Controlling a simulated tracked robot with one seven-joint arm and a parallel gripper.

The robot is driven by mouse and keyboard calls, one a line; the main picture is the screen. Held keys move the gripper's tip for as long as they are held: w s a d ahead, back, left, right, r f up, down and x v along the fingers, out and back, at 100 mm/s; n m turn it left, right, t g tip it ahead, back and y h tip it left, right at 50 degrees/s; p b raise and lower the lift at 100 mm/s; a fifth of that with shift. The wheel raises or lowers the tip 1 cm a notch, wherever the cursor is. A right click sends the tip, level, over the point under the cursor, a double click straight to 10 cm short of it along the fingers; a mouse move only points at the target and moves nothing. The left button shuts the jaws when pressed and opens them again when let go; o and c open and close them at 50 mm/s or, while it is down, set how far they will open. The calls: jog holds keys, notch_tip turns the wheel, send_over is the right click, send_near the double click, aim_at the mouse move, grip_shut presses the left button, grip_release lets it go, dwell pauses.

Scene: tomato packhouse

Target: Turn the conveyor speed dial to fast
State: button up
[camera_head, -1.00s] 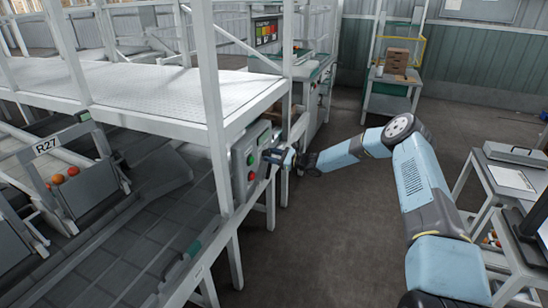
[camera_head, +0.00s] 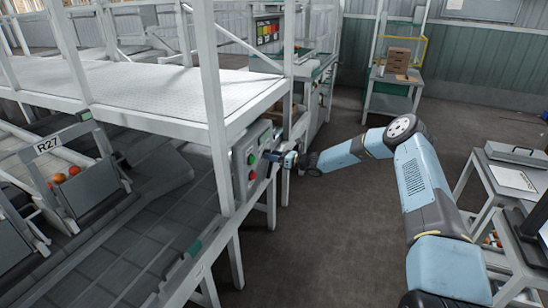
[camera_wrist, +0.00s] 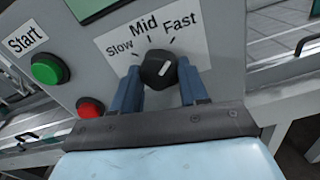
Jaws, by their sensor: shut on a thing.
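The black speed dial (camera_wrist: 157,70) sits on a grey control panel in the wrist view, under a white label (camera_wrist: 150,40) reading Slow, Mid and Fast. Its white pointer mark slants up and right, toward the Fast side. My gripper (camera_wrist: 160,85) is shut on the dial, with one blue finger at its left and one at its right. In the head view, my gripper (camera_head: 272,156) is at the face of the control panel (camera_head: 250,158); the dial itself is hidden there by the gripper.
A green Start button (camera_wrist: 49,69) and a red button (camera_wrist: 90,108) lie left of the dial. White frame posts (camera_head: 212,110) stand beside the panel. A side table (camera_head: 500,165) stands at the right; the floor between is clear.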

jog(key=shift+s+a+f, duration=0.2)
jog(key=shift+s+a, duration=0.15)
jog(key=shift+a, duration=0.05)
jog(key=o, duration=0.8)
jog(key=shift+c, duration=0.2)
jog(key=o, duration=0.3)
jog(key=shift+w+d+r, duration=0.1)
jog(key=shift+w+d, duration=0.1)
jog(key=shift+d, duration=0.1)
jog(key=v, duration=1.3)
jog(key=shift+d, duration=0.3)
